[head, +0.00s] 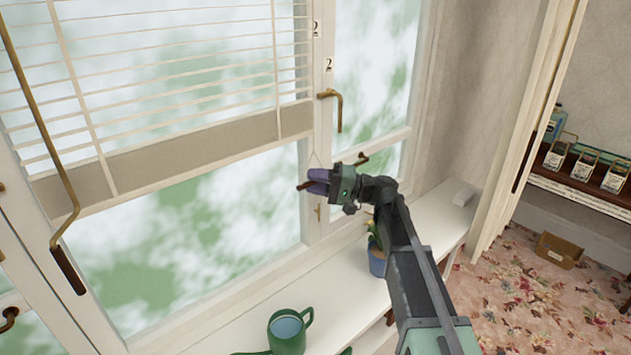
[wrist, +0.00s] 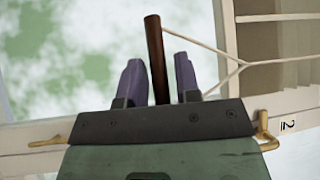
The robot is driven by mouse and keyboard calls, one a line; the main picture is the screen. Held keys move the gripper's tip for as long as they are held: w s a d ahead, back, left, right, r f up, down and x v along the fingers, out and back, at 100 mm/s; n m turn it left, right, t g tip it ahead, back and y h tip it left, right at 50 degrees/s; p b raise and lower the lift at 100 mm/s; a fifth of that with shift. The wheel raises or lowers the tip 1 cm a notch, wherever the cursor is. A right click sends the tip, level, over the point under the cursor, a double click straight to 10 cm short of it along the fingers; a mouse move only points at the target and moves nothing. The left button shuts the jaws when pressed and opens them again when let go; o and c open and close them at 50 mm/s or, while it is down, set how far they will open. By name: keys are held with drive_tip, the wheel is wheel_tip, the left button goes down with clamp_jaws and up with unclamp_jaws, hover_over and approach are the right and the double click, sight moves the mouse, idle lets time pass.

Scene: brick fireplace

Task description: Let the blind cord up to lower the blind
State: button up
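The white slatted blind (head: 170,75) hangs part-way down the left window, its beige bottom rail (head: 190,148) above a bare stretch of glass. The blind cord (wrist: 205,48) runs as thin pale strands that join in a Y and meet the end of a dark brown cord handle (wrist: 156,60). The handle also shows beside my fingers in the head view (head: 306,187). My gripper (wrist: 158,78) has its two purple fingers apart, on either side of the handle, with a visible gap. It also shows at the window post in the head view (head: 318,181). The handle's lower end is hidden.
A brass window handle (head: 338,108) sits above my gripper. A long rod with a brown grip (head: 67,270) hangs at the left. A green watering can (head: 287,335) and a blue plant pot (head: 377,262) stand on the white sill (head: 340,300).

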clamp_jaws()
drive_tip(key=shift+r, duration=0.1)
wheel_tip(320, 180, up, 21)
drive_tip(key=p, duration=2.1)
drive_tip(key=shift+f, duration=0.2)
drive_tip(key=shift+o, duration=1.4)
unclamp_jaws()
drive_tip(key=shift+d, duration=0.1)
drive_tip(key=d+f+b, duration=0.1)
drive_tip(key=d, duration=0.9)
drive_tip(key=shift+d+f+b, duration=0.25)
drive_tip(key=shift+d+b, duration=0.05)
drive_tip(key=shift+b, duration=0.05)
